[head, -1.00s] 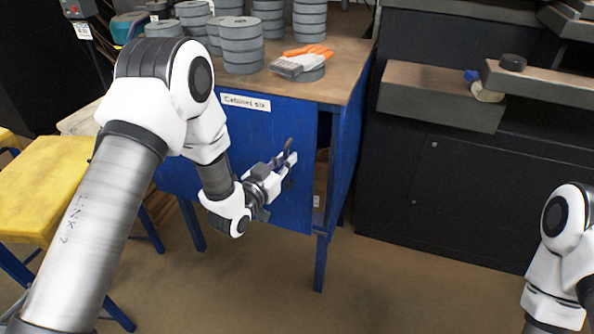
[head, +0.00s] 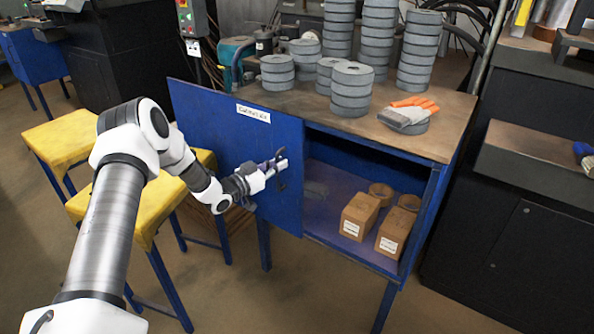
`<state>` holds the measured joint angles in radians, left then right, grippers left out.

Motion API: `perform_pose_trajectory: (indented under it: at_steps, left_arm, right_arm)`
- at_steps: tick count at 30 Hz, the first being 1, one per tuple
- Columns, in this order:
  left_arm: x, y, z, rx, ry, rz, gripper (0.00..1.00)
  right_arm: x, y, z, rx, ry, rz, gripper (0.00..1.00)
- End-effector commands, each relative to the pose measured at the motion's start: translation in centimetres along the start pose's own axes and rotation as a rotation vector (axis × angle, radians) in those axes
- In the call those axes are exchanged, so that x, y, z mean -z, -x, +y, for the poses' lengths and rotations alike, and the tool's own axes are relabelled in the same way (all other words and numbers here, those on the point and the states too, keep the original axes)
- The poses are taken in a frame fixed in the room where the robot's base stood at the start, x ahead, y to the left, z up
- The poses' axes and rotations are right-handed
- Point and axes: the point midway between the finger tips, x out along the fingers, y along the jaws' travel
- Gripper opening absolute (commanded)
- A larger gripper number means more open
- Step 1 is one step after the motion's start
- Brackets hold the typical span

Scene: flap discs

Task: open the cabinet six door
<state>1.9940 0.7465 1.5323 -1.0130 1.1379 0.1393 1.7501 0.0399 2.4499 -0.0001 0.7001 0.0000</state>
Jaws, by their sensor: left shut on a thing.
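Cabinet six is a blue metal cabinet (head: 428,215) on legs with a brown wooden top. Its blue door (head: 225,135), with a white label (head: 253,113), stands partly open, swung out on its left side. Through the opening on the right I see the interior with two cardboard boxes (head: 358,217) and tape-like brown rings (head: 381,192). My left gripper (head: 277,168) is at the door's front, near its right edge, shut on the door handle (head: 281,158); the fingers hide most of the handle. My right gripper is not in view.
Stacks of grey discs (head: 352,90) and an orange-and-grey glove (head: 409,112) lie on the cabinet top. Yellow stools (head: 62,140) stand left, close to the door and my left arm. A dark bench (head: 520,220) stands right. Floor in front is clear.

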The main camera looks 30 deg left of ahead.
Motion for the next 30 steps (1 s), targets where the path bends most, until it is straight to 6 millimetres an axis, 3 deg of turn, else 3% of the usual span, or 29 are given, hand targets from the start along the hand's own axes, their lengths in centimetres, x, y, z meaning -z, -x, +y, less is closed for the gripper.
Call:
perform_pose_trajectory:
  at_steps: [6, 17, 18, 20, 30]
  left_arm:
    - [0.0, 0.3, -1.8, 0.001, -0.001, 0.001, 0.0]
    - [0.0, 0.3, -1.9, 0.0, 0.001, 0.001, 0.0]
    - [0.0, 0.3, -1.9, 0.0, 0.001, 0.001, 0.21]
    - [0.0, 0.3, -1.9, 0.0, 0.001, 0.001, 0.37]
    - [0.1, 0.6, -1.9, 0.001, 0.001, 0.001, 0.37]
  right_arm:
    - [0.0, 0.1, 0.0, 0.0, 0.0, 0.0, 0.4]
    - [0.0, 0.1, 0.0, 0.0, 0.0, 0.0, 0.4]
    - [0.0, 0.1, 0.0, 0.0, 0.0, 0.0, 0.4]
    - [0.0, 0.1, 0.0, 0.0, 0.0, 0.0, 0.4]
    - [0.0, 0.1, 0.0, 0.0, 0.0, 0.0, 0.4]
